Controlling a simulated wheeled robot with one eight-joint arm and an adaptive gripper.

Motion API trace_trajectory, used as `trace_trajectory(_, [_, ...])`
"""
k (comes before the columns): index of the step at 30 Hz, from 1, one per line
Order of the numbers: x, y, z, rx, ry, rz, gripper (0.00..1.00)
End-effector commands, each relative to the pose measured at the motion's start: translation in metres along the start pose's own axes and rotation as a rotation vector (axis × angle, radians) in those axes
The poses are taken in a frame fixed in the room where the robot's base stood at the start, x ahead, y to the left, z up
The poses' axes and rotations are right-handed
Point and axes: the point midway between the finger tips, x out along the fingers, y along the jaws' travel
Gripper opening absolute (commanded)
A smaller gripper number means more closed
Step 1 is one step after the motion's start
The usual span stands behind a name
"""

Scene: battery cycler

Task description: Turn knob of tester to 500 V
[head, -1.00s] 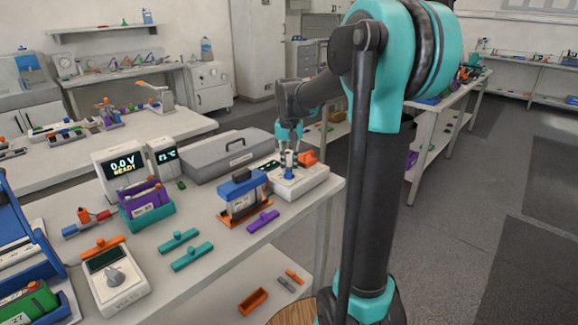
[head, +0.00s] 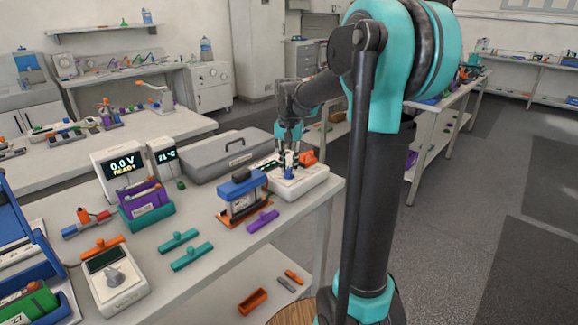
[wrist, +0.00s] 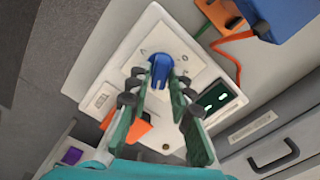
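The tester (head: 312,184) is a white box at the right end of the near bench. Its blue knob (head: 288,172) stands on a pale square panel. In the wrist view the tester (wrist: 190,45) carries the blue knob (wrist: 160,68) and a dark display with lit marks (wrist: 215,98). My gripper (wrist: 159,77) is over the panel with its fingertips on either side of the knob. The fingers look apart, with a small gap beside the knob; contact is not clear. The panel's dial marks are too small to read. In the head view my gripper (head: 288,160) points down at the knob.
A blue-topped device on an orange base (head: 243,195) stands to the left. Another white meter with a grey knob (head: 115,277) is at the front left.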

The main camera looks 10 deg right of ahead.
Motion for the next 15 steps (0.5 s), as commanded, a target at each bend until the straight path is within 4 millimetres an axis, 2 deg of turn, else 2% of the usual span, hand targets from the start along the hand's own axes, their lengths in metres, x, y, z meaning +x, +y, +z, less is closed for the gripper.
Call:
trace_trajectory(1, [0.0001,0.0000,0.0000,0.000,0.000,0.000,0.30])
trace_trajectory(3, [0.0001,0.0001,0.0001,0.000,0.000,0.000,0.36])
trace_trajectory(11, [-0.0002,0.0001,0.0003,-0.001,-0.001,0.000,0.36])
trace_trajectory(15, [-0.0080,0.0001,0.0002,-0.001,-0.001,0.000,0.36])
